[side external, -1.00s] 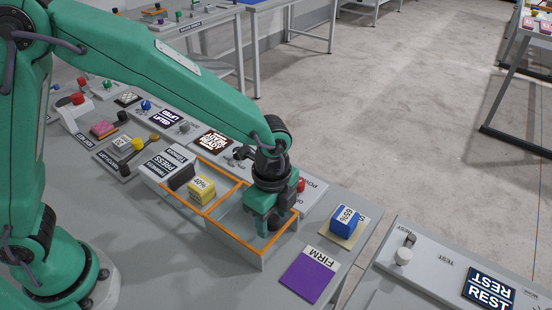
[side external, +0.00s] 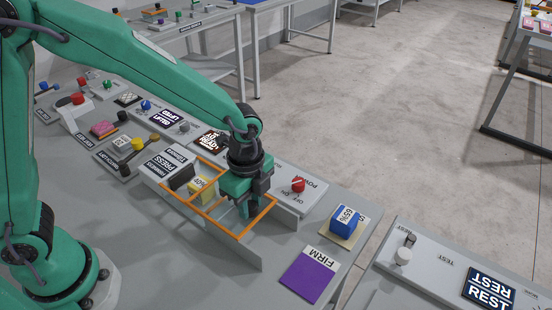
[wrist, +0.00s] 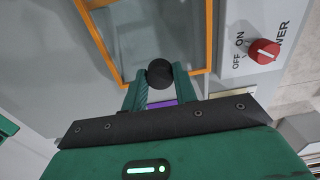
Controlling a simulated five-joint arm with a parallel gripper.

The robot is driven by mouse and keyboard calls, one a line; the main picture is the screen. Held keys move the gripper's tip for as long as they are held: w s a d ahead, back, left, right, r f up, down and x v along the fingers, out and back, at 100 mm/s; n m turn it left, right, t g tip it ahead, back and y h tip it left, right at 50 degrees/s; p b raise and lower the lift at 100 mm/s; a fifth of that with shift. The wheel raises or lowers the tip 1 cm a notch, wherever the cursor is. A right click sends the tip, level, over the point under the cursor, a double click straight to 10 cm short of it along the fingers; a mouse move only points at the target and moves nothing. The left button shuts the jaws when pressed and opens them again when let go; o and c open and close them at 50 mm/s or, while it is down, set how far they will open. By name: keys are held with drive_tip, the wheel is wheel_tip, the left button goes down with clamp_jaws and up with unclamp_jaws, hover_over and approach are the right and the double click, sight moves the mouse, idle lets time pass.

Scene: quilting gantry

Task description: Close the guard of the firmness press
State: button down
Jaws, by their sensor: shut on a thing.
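The firmness press (side external: 165,165) stands at centre left in the side view, with a labelled yellow block (side external: 201,188) inside. Its guard is a clear panel in an orange frame (side external: 258,222), lying over the grey rails and short of their near end. The orange frame also crosses the top of the wrist view (wrist: 209,40). My gripper (side external: 244,208) is over the guard's near end. In the wrist view its fingers (wrist: 160,88) are shut on a round black knob (wrist: 160,72) by the guard frame. In the side view the knob is hidden by the gripper.
A red power switch (side external: 298,186) sits on a panel right beside the guard. A blue block (side external: 345,220) on a beige pad and a purple FIRM pad (side external: 308,276) lie on the bench to the right. The near ends of the rails (side external: 245,256) stand bare.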

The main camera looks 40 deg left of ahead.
sight(216, 192)
drive_tip(key=a, duration=1.1)
drive_tip(key=c, duration=1.1)
unclamp_jaws()
drive_tip(key=shift+d+r, duration=0.1)
drive_tip(key=shift+r, duration=0.1)
wheel_tip(216, 192, up, 8)
drive_tip(key=shift+f, duration=0.25)
